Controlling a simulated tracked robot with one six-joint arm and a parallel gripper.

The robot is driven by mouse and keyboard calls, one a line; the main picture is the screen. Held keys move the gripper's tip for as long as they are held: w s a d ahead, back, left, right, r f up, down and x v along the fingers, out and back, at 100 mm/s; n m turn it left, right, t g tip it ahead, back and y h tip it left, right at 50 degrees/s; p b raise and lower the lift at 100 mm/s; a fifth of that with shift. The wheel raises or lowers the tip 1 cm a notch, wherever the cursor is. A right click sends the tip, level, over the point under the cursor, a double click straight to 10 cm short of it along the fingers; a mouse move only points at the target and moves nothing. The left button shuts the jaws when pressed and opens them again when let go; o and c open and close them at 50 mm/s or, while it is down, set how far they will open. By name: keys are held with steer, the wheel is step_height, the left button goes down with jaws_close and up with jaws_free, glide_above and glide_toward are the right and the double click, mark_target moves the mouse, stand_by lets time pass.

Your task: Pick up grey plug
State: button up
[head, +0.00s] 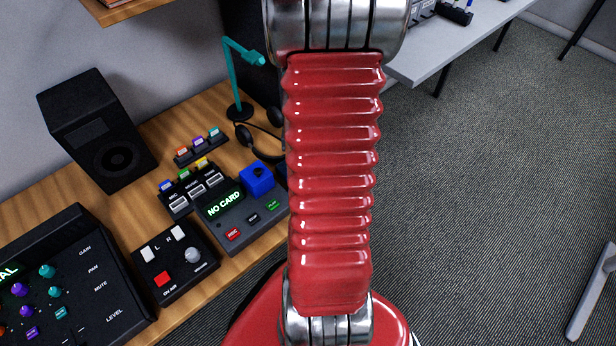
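I cannot make out a grey plug in the head view. My own red ribbed arm with metal collars fills the middle of the picture from top to bottom and hides what is behind it. My gripper is not in view, so I cannot see whether it holds anything.
A wooden desk (197,107) on the left holds a black speaker (82,118), a teal lamp (237,80), dark headphones (250,148), a "NO CARD" recorder (243,220), an "ON AIR" panel (175,263) and a mixer (90,290). A white table (440,65) stands at upper right. Carpet (490,200) is open on the right.

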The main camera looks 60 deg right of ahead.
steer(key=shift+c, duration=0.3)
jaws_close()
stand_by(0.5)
